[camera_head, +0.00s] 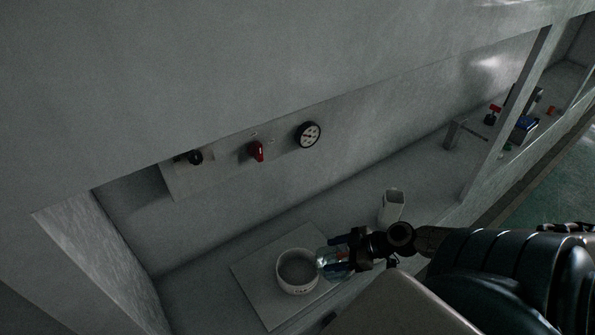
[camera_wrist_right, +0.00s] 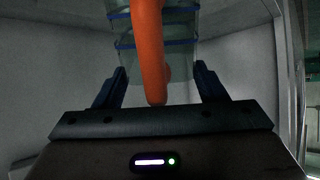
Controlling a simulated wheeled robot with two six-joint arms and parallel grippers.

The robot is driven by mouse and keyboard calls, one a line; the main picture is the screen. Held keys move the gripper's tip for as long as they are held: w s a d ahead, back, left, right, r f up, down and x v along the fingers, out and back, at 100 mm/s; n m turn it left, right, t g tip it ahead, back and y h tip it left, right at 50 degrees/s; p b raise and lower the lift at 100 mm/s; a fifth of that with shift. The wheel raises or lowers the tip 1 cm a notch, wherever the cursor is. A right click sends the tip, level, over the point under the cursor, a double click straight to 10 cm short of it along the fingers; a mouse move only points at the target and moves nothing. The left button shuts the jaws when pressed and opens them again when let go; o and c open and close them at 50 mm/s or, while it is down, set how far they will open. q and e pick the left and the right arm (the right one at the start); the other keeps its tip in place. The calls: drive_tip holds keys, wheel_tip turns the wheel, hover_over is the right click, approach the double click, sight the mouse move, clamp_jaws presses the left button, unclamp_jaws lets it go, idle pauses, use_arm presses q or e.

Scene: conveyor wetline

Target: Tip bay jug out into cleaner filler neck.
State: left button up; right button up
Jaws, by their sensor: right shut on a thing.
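A clear jug (camera_head: 326,264) shows in part at my right gripper (camera_head: 342,253), just right of a white round open neck (camera_head: 297,289) with dark marks on its front. In the right wrist view the jug (camera_wrist_right: 184,48) has blue bands and an orange handle (camera_wrist_right: 150,50). The handle runs down between the two fingers of my right gripper (camera_wrist_right: 160,88), which is shut on it. The jug overlaps the neck's right rim in the head view; I cannot tell whether they touch. The jug's mouth, its tilt and its contents are not clear. My left gripper is not in view.
The white neck stands on a pale square plate (camera_head: 252,270) in a recessed bay. A white open container (camera_head: 392,207) stands behind my gripper. A panel with a red knob (camera_head: 256,151), a black knob (camera_head: 195,157) and a gauge (camera_head: 308,135) is on the back wall. A post (camera_head: 507,110) stands right.

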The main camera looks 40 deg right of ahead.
drive_tip(key=shift+w+a+r, duration=0.2)
drive_tip(key=shift+w+r, duration=0.1)
drive_tip(key=shift+w, duration=0.05)
drive_tip(key=r+p, duration=0.1)
drive_tip(key=p, duration=0.1)
drive_tip(key=w+a+r+g+h+p, duration=0.1)
drive_tip(key=p, duration=0.1)
drive_tip(key=shift+r+p, duration=0.2)
drive_tip(key=shift+p, duration=0.15)
drive_tip(key=shift+w+f+g+h+p, duration=0.25)
drive_tip(key=shift+f+g+h+p, duration=0.1)
drive_tip(key=shift+g+h+p, duration=0.4)
drive_tip(key=shift+a+r, duration=0.15)
drive_tip(key=shift+a, duration=0.05)
drive_tip(key=shift+w+a+g, duration=0.15)
drive_tip(key=shift+w+g, duration=0.05)
drive_tip(key=shift+g, duration=0.25)
drive_tip(key=shift+w+r+h+p, duration=0.1)
drive_tip(key=shift+w+h+p, duration=0.05)
drive_tip(key=shift+h+p, duration=0.15)
drive_tip(key=shift+w+a+r+g, duration=0.15)
drive_tip(key=shift+g, duration=0.35)
drive_tip(key=shift+w+a+g+h, duration=0.15)
drive_tip(key=shift+w+g+h, duration=0.1)
drive_tip(key=shift+g+h, duration=0.2)
